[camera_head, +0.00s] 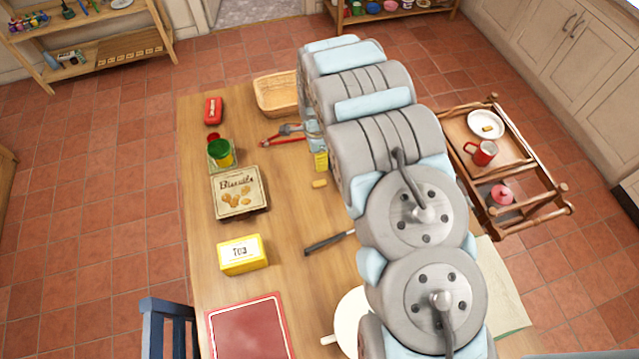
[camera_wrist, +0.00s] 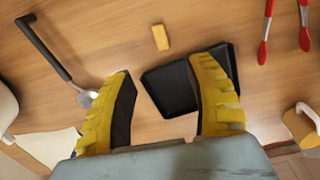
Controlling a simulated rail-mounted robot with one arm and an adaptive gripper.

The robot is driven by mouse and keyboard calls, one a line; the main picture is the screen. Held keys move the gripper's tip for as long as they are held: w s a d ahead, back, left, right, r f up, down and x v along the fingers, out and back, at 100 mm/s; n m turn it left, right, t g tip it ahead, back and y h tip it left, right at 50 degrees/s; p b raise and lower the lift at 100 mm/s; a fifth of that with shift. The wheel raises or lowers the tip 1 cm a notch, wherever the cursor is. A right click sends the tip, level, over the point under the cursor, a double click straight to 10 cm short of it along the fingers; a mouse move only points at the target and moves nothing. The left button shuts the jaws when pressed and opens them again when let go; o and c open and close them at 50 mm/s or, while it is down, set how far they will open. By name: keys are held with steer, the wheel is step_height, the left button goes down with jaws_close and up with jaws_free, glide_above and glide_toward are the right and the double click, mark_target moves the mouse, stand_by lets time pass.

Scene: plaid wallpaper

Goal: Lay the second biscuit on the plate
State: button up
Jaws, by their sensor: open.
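A small tan biscuit (camera_head: 319,183) lies on the bare wooden table. It also shows in the wrist view (camera_wrist: 160,37), beyond my fingertips. My gripper (camera_wrist: 163,75) is open and empty above the table, with its yellow fingers spread apart. In the head view my arm hides most of the gripper; a yellow part, apparently a finger, shows close to the biscuit. The white plate (camera_head: 477,118) stands on the wooden trolley at the right, and one biscuit (camera_head: 487,128) lies on it.
A flat black tray-like object (camera_wrist: 170,90) lies below my fingers. Red-handled tongs (camera_head: 283,140), a dark-handled utensil (camera_head: 330,242), a biscuit tin (camera_head: 240,193) and a tea box (camera_head: 243,254) are on the table. A red mug (camera_head: 481,153) stands near the plate.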

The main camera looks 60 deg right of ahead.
glide_above(320, 183)
steer(key=shift+w+a+f, duration=0.15)
steer(key=shift+f, duration=2.3)
steer(key=shift+w+a+f, duration=0.1)
steer(key=shift+w+f, duration=0.05)
steer(key=shift+f, duration=2.3)
steer(key=shift+s+d+f+b, duration=0.1)
steer(key=shift+f+b, duration=0.05)
steer(key=shift+f, duration=0.6)
steer(key=shift+s+d+f+b, duration=0.1)
steer(key=shift+f+b, duration=0.05)
steer(key=shift+f, duration=1.7)
steer(key=shift+c, duration=0.2)
steer(key=c, duration=0.9)
jaws_close()
steer(key=shift+r, duration=0.1)
